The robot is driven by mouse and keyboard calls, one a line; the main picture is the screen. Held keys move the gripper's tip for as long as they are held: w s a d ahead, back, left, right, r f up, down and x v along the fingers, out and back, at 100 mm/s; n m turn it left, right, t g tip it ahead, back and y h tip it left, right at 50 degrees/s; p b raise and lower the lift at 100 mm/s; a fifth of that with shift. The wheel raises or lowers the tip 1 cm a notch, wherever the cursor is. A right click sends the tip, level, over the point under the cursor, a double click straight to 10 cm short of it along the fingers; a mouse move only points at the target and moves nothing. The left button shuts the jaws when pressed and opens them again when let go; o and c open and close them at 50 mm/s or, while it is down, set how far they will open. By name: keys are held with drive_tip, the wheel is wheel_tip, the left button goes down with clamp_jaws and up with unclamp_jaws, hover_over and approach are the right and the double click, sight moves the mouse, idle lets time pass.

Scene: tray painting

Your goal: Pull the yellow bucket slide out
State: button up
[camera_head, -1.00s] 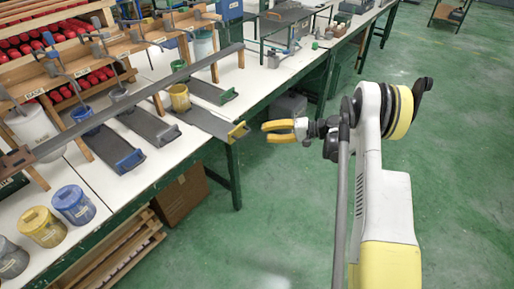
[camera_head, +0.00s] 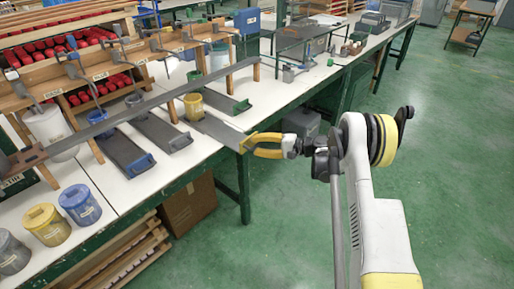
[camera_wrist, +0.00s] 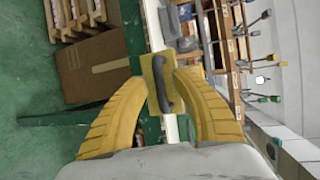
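The yellow bucket (camera_head: 193,106) stands on the far end of its long grey slide (camera_head: 216,128), which lies on the white bench and reaches its front edge. The slide's yellow end plate (camera_wrist: 157,66) carries a dark handle (camera_wrist: 164,88) in the wrist view. My gripper (camera_head: 248,142) is at this end plate, in front of the bench edge. In the wrist view its two yellow fingers (camera_wrist: 163,80) stand apart, with the handle between them. I cannot tell whether they touch the handle.
Slides with blue (camera_head: 140,165) and green (camera_head: 241,105) ends lie alongside. A long dark rail (camera_head: 150,107) crosses above the slides. Yellow (camera_head: 47,225) and blue (camera_head: 80,204) lidded pots stand at the front left. A cardboard box (camera_head: 188,205) is below the bench.

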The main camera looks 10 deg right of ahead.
clamp_jaws()
drive_tip(key=s+d, duration=0.5)
drive_tip(key=s, duration=0.2)
drive_tip(key=shift+s+d, duration=0.15)
drive_tip(key=shift+s, duration=0.05)
unclamp_jaws()
drive_tip(key=shift+d, duration=0.1)
